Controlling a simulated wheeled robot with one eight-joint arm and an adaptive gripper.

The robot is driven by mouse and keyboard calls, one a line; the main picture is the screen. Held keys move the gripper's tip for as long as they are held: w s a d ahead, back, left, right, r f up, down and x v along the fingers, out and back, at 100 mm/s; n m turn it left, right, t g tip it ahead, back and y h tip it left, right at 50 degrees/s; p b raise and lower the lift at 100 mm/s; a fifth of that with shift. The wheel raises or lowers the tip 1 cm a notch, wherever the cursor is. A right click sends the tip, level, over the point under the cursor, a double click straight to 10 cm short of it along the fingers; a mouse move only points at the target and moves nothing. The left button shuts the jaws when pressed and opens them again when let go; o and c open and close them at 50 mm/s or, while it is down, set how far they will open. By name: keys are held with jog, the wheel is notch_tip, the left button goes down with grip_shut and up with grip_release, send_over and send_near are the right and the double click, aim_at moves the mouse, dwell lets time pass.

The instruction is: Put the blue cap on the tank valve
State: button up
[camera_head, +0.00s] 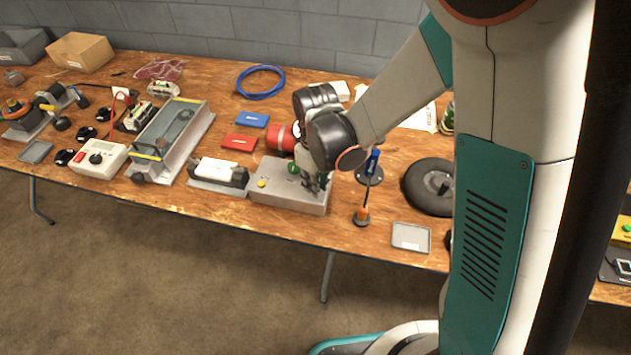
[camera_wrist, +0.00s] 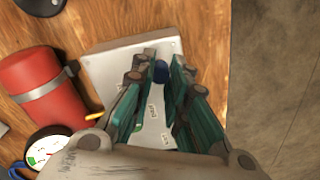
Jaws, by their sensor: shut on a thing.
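My gripper (camera_wrist: 162,68) is shut on the small dark blue cap (camera_wrist: 161,73), which shows between the teal fingers in the wrist view. My gripper also shows in the head view (camera_head: 318,184), pointing down over the right part of a grey box (camera_head: 285,203). The cap is hidden there. I cannot tell whether the cap touches the box. The red tank (camera_wrist: 38,92) lies left of the fingers in the wrist view, with a gauge (camera_wrist: 48,147) near its end. In the head view the tank (camera_head: 281,138) is partly behind my wrist. I cannot make out the tank valve.
A yellow knob (camera_head: 262,183) sits on the box's left part. A grey tray (camera_head: 411,237) and dark disc (camera_head: 430,187) lie farther right. A white-topped device (camera_head: 217,170) is close left.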

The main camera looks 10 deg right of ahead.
jog(key=shift+f+b, duration=0.3)
jog(key=shift+f, duration=0.1)
jog(key=o, duration=0.8)
jog(key=shift+r, duration=0.1)
notch_tip(320, 180, up, 12)
dwell(0.8)
